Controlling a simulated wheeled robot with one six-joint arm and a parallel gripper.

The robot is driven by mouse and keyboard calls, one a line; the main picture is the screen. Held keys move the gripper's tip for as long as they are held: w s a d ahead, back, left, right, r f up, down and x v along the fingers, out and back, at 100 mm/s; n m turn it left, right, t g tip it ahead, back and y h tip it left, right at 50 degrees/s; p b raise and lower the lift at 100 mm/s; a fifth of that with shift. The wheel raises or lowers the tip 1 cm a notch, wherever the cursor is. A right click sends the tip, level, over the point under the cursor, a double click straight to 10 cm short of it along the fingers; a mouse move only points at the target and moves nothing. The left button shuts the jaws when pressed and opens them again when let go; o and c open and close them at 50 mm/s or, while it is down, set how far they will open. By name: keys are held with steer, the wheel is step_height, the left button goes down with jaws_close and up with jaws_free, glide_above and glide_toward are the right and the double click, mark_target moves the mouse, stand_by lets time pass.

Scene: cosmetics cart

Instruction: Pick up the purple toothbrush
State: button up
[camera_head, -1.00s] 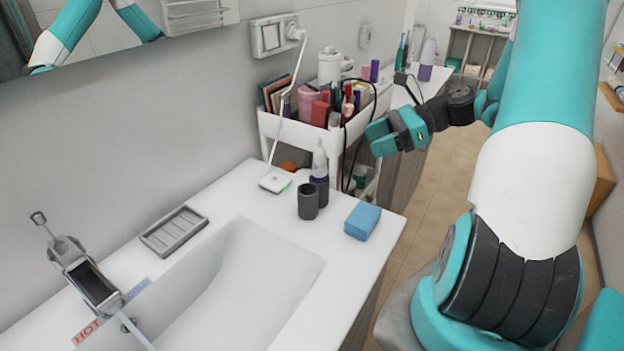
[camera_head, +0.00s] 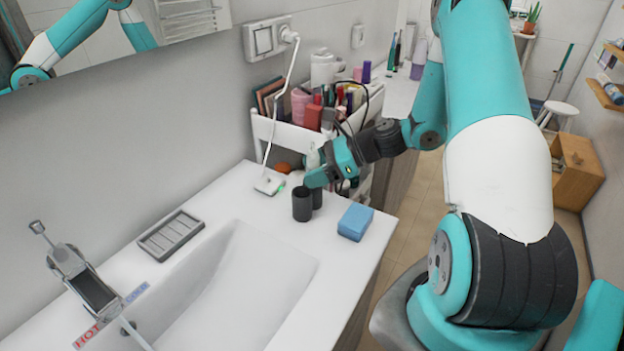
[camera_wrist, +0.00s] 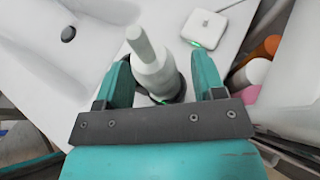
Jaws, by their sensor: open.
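A whitish electric toothbrush (camera_wrist: 153,62) stands in the wrist view between the open fingers of my gripper (camera_wrist: 162,78), pointing toward the camera. Its lower part is hidden, and no purple shows on it now. In the head view, its pale top (camera_head: 313,157) shows just behind my gripper (camera_head: 316,178), which is over the sink counter. My fingers are on either side of the toothbrush; I cannot tell whether they touch it. A dark grey cup (camera_head: 302,205) stands in front of my gripper, with a second dark cup close behind it.
A blue sponge (camera_head: 355,222) lies right of the cups. A white charger base (camera_head: 269,184) with a cable lies behind left. The white cart (camera_head: 285,132) full of cosmetics stands behind the gripper. A grey soap dish (camera_head: 171,235) and the sink basin (camera_head: 235,285) are at left.

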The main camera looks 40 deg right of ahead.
steer(key=c, duration=1)
steer(key=shift+c, duration=0.2)
steer(key=shift+r, duration=0.15)
